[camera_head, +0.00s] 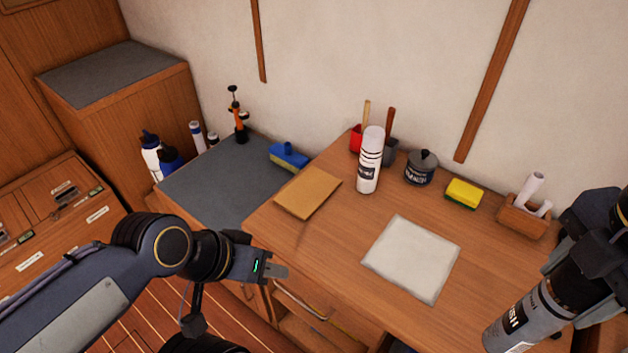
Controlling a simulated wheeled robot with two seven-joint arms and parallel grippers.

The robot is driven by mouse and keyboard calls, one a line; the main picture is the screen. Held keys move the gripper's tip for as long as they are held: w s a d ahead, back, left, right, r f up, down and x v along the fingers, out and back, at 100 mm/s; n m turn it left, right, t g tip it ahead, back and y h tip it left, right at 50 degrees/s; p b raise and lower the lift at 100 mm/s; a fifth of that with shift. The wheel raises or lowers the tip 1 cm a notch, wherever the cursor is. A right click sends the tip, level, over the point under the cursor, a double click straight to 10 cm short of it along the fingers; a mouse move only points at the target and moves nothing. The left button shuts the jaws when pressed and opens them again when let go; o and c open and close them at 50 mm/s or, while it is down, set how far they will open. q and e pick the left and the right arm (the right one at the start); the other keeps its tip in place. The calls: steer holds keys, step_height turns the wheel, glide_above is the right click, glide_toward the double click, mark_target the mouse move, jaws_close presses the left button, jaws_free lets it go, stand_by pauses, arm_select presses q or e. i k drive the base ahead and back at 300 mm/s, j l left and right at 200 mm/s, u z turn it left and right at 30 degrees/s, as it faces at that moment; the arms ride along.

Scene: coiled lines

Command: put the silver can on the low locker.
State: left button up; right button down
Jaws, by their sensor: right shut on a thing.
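The silver can (522,318), with a dark label and dark top, is at the lower right, tilted. My right gripper (578,300) is shut on it and holds it over the front right of the wooden desk. The low locker (215,190) has a dark grey top and stands left of the desk, a little below the desk top.
On the low locker are a blue and yellow brush (288,156) and an orange-black tool (238,120) at the back, with bottles (158,158) along its left. Its middle is clear. The desk (325,245) holds a white spray can (370,160), dark pot (421,167), sponge (463,193) and white sheet (411,258).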

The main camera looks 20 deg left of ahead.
mark_target(217, 198)
steer(key=i+j, duration=0.1)
steer(key=j, duration=0.5)
steer(key=i+j, duration=0.1)
steer(key=j, duration=0.5)
steer(key=i+j, duration=0.1)
steer(key=j, duration=1.1)
steer(key=i+j, duration=0.15)
steer(key=j, duration=0.4)
steer(key=i+j, duration=0.1)
steer(key=j, duration=0.5)
steer(key=i+j, duration=0.1)
steer(key=j, duration=0.5)
